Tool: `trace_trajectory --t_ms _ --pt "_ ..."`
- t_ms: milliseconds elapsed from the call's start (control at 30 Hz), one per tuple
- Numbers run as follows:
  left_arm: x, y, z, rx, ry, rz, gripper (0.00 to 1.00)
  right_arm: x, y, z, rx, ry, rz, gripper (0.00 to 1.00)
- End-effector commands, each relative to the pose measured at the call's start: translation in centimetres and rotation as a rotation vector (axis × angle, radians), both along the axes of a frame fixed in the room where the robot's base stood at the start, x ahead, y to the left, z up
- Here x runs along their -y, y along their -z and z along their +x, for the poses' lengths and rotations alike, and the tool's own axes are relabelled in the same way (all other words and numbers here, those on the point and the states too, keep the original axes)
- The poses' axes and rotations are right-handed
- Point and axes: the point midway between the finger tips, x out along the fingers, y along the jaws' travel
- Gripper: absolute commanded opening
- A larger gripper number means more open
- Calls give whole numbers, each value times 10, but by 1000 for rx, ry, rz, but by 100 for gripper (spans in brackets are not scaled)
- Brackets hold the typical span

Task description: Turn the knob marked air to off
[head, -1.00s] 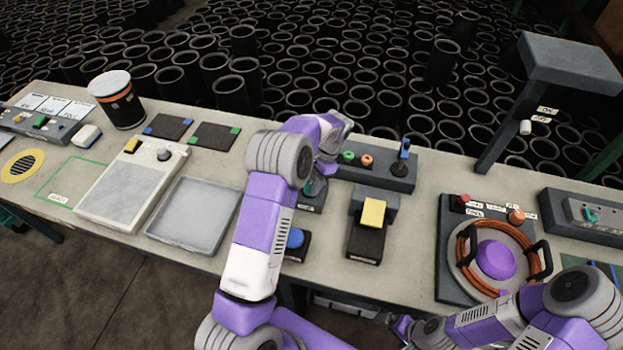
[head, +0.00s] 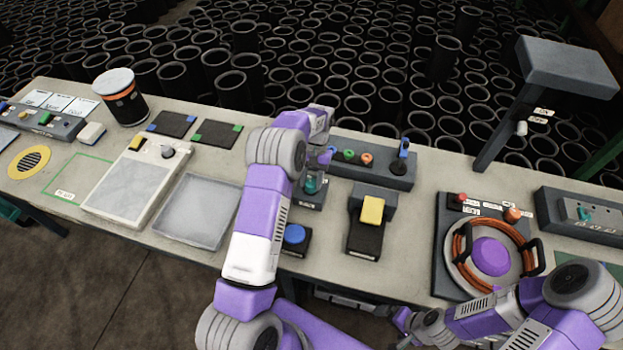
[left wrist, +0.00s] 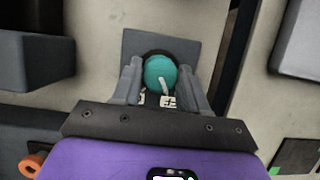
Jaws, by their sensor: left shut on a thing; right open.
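A teal round knob with a white pointer line (left wrist: 160,73) sits on a dark grey block; it also shows in the head view (head: 310,186). My left gripper (left wrist: 163,80) has its fingers on either side of this knob and is shut on it. White labels beside the knob are partly hidden and too small to read, so I cannot confirm the word air. The pointer slants slightly off the picture's vertical. My right gripper (head: 402,322) is open at the table's front edge, partly hidden by its arm.
Another teal knob (head: 585,213) is on a grey box at the right. A blue button (head: 295,234), a yellow-topped pedal (head: 372,210) and a panel with a lever (head: 402,156) stand near my left arm. A shallow grey tray (head: 160,233) lies to the left.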

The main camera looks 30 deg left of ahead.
Motion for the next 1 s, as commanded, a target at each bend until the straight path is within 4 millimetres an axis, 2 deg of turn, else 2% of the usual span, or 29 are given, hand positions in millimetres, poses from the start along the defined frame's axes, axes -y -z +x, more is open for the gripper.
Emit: trace_trajectory --t_ms 533,567,700,1000 --pt "0 0 1 3 -26 1 12 0 -1 0 0 0 0 99" --pt "0 0 1 3 -26 1 46 0 -1 0 0 0 0 99" --pt "0 0 1 3 -26 1 67 0 -1 0 0 0 0 99" --pt "0 -2 1 2 -25 1 67 0 -1 0 0 0 0 99"
